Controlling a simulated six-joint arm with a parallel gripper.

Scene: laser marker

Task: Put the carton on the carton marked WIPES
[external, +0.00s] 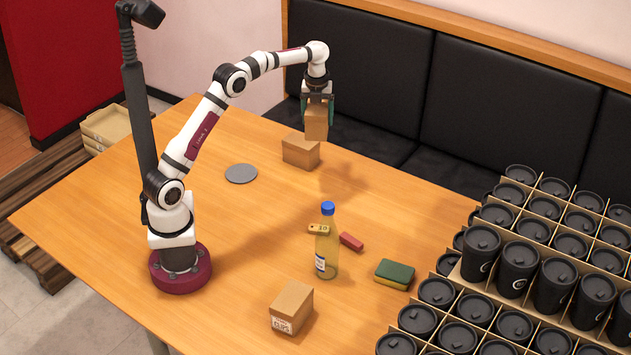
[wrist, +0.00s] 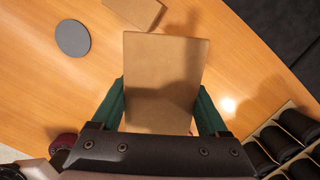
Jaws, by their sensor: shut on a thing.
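My gripper (external: 317,105) is shut on a brown carton (external: 316,123) and holds it upright above the table's far side. In the wrist view the held carton (wrist: 165,80) fills the middle, between the green fingers. A second plain-looking carton (external: 300,153) stands on the table, just below and left of the held one. It also shows at the top of the wrist view (wrist: 135,10). No WIPES marking is legible on any carton.
A bottle with a blue cap (external: 327,245) stands mid-table, by a tan numbered block (external: 318,230), a red item (external: 351,242) and a sponge (external: 394,274). A grey disc (external: 241,174) lies left. Black lidded cups (external: 515,268) fill crates at right.

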